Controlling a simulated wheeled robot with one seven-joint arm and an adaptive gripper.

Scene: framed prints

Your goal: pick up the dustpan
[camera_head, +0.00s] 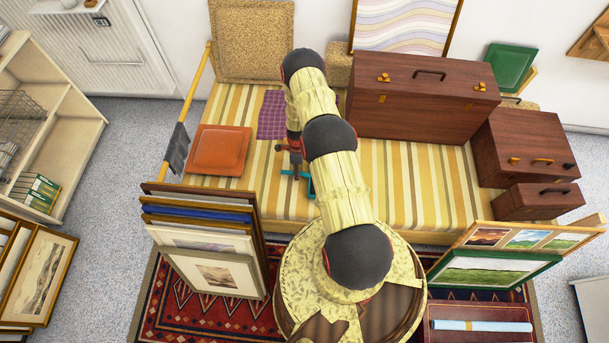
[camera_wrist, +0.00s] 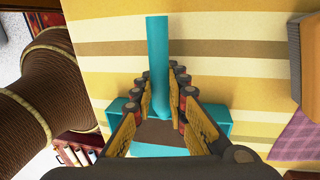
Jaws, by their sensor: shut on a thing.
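The teal dustpan (camera_wrist: 159,55) shows in the wrist view with its handle pointing up the picture and its wider pan (camera_wrist: 218,118) lower down, partly behind the fingers. My gripper (camera_wrist: 161,82) has its fingers on both sides of the handle and is shut on it. In the head view only small teal parts of the dustpan (camera_head: 311,187) show beside my arm, over the striped daybed (camera_head: 400,190). My gripper (camera_head: 295,146) is there at the arm's end, partly hidden by the arm. I cannot tell whether the dustpan touches the daybed.
A purple checked cloth (camera_head: 272,113) and an orange-brown square item (camera_head: 220,150) lie on the daybed's left. A big wooden case (camera_head: 422,100) and smaller cases (camera_head: 522,150) stand to the right. Framed prints (camera_head: 212,272) lean in front. Striped surface right of my arm is clear.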

